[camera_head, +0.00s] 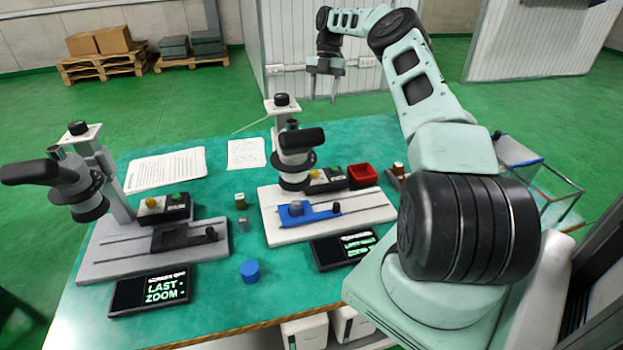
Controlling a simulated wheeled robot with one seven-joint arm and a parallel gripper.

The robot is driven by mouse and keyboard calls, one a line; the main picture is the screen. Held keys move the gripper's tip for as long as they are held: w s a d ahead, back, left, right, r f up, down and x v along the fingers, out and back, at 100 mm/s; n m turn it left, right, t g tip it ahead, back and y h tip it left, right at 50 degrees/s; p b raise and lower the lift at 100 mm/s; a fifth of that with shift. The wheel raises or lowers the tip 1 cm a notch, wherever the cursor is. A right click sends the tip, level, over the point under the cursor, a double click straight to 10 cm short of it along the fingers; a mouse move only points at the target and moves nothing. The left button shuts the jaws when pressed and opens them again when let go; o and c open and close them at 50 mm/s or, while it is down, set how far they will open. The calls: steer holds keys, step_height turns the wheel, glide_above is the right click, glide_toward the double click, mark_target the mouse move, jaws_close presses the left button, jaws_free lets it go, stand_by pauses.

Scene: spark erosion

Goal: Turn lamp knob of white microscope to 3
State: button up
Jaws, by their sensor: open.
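The white microscope (280,229) stands in the middle of the table, with a white base, a pale column and a black eyepiece. A dark control box (326,187) sits on its base, with a yellow knob (314,174) and a green knob (336,170) on top. I cannot tell which is the lamp knob, and no scale number is readable. A blue stage piece (307,216) lies in front of the box. My gripper (323,97) is open and empty, raised behind and above the white microscope, fingers pointing down, apart from everything.
A grey-based microscope (98,262) with a similar box stands at left. Two dark displays (150,291) (343,250) lie in front. A red bin (362,176) sits right of the white microscope's box. A blue cap (250,271) and small jars (240,201) stand between the microscopes.

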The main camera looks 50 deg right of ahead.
steer(key=b, duration=0.5)
glide_toward(315, 171)
steer(key=p+x, duration=0.3)
steer(key=x, duration=0.5)
steer(key=shift+s+a+f+p, duration=0.15)
steer(key=shift+a+p, duration=0.1)
steer(key=shift+p, duration=0.15)
steer(key=c, duration=1)
